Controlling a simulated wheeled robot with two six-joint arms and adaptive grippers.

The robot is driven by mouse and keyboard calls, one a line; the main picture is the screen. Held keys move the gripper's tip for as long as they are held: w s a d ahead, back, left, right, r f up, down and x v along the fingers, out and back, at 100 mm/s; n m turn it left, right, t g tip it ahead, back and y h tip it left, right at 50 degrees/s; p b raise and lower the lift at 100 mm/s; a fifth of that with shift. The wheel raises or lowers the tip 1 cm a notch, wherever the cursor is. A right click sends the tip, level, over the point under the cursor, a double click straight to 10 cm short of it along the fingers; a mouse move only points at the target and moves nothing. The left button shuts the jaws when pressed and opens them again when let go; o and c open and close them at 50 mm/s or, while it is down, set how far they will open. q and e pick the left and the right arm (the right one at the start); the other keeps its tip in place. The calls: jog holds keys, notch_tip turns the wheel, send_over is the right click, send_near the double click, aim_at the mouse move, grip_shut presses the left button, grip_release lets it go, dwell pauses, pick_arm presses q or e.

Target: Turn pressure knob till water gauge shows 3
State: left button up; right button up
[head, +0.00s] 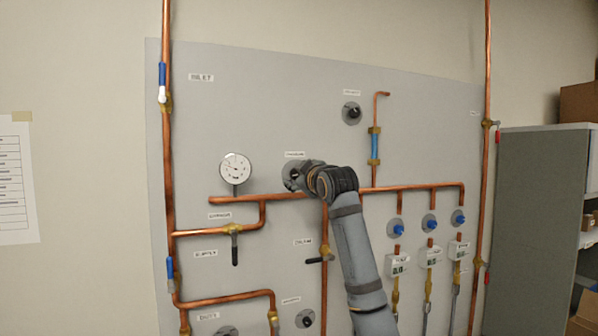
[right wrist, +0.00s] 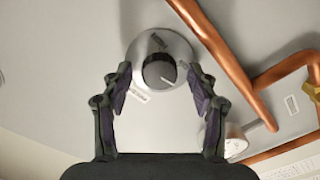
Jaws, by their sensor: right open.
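The water gauge (head: 235,169) is a round white dial on the grey panel, left of my right gripper. Its needle is too small to read. Part of the gauge also shows at the lower right of the right wrist view (right wrist: 236,139). The pressure knob (right wrist: 159,71) is a black knob with a pale mark, on a round grey base. In the head view my right gripper (head: 297,178) mostly hides it. My left gripper is not in view.
Copper pipes (head: 400,188) run just below and right of my right gripper. Another black knob (head: 351,113) sits higher on the panel. Blue knobs (head: 429,223) line the lower right. A grey shelf unit (head: 535,210) stands at the right.

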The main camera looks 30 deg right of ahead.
jog(key=c, duration=1.2)
jog(key=shift+m, duration=0.3)
jog(key=m+b, duration=0.2)
jog(key=m, duration=0.2)
jog(key=shift+m, duration=0.3)
jog(key=m+b, duration=0.2)
jog(key=m, duration=0.2)
jog(key=shift+s+m, duration=0.1)
jog(key=shift+m, duration=0.2)
jog(key=m+b, duration=0.5)
jog(key=m, duration=0.5)
jog(key=shift+d, duration=0.15)
jog(key=shift+m, duration=0.3)
